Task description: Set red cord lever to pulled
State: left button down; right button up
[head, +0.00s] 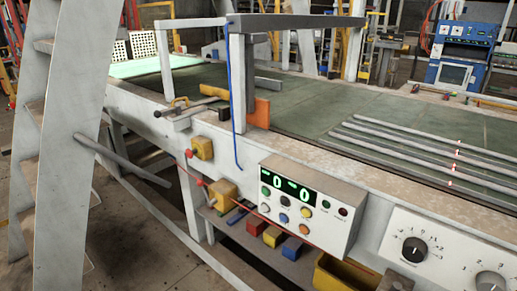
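A thin red cord (241,203) runs along the front side of the long machine bench, sloping down to the right below the control box. Its left end meets a small red piece (200,183) beside a yellow box (223,193). A second yellow box (203,148) with a red knob (188,153) sits higher on the bench side. Which of these red parts is the cord lever, and whether it is pulled, is too small to tell. Neither of my grippers is in view.
A control box (309,205) with coloured buttons and a dial panel (440,250) project from the bench front. A grey ladder-like frame (62,150) stands at the left. A blue cord (233,100) hangs from the overhead bar. Coloured blocks (272,236) lie on a low shelf.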

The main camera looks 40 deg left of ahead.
aim_at(199, 183)
jog(key=u, duration=1.6)
